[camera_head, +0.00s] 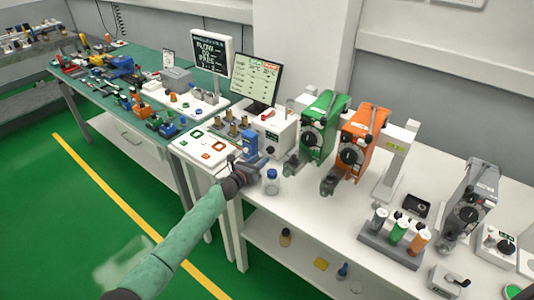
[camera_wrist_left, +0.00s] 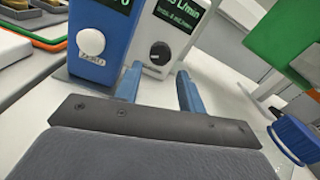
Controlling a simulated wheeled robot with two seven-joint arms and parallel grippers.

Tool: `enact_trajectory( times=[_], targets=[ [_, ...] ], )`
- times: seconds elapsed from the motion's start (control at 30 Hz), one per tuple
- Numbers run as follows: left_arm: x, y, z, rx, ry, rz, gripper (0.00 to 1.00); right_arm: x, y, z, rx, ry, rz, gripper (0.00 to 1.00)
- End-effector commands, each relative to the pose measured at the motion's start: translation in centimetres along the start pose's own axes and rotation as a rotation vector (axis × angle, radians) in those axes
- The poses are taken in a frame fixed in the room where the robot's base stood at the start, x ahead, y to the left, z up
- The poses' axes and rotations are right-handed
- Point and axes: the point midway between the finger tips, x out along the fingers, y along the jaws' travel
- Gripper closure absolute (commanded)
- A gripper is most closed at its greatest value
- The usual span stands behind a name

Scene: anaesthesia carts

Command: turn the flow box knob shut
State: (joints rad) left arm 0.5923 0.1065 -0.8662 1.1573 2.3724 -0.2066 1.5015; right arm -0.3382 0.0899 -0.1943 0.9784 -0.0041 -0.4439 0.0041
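The flow box (camera_head: 276,131) is a white box on the bench, left of the green vaporizer-like unit. In the left wrist view, the flow box (camera_wrist_left: 178,25) has a display reading L/min and a dark round knob (camera_wrist_left: 160,53) with a pale mark. My left gripper (camera_head: 258,160) is in front of the boxes in the head view. In the left wrist view its two blue fingers (camera_wrist_left: 158,88) are apart, with nothing between them. The knob appears beyond and between the fingertips; contact is not visible. My right gripper is not seen.
A blue box (camera_wrist_left: 98,35) with a white ZERO knob stands left of the flow box. A blue-capped bottle (camera_head: 272,182) stands close to my left gripper on the right. Green (camera_head: 321,128) and orange (camera_head: 358,138) units stand further right. A monitor (camera_head: 256,79) is behind.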

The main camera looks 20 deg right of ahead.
Motion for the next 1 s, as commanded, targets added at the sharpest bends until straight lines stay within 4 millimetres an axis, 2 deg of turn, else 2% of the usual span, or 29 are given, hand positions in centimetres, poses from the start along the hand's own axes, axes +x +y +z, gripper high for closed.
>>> enact_trajectory(
  times=[0.2,0.4,0.83,0.87,1.0],
  targets=[
    [2.9,-0.1,0.2,-0.002,-0.001,0.000,0.60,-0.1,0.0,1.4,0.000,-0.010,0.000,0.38],
    [4.5,0.0,0.2,-0.001,-0.001,0.000,0.60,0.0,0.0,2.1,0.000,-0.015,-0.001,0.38],
    [5.1,0.0,0.1,0.000,-0.001,0.000,0.60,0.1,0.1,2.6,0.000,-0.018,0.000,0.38],
    [5.1,0.0,0.1,0.001,-0.001,0.000,0.64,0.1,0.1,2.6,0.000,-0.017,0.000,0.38],
    [5.1,0.0,0.1,0.000,-0.001,0.000,0.92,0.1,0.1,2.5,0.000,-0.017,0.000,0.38]
  ],
)
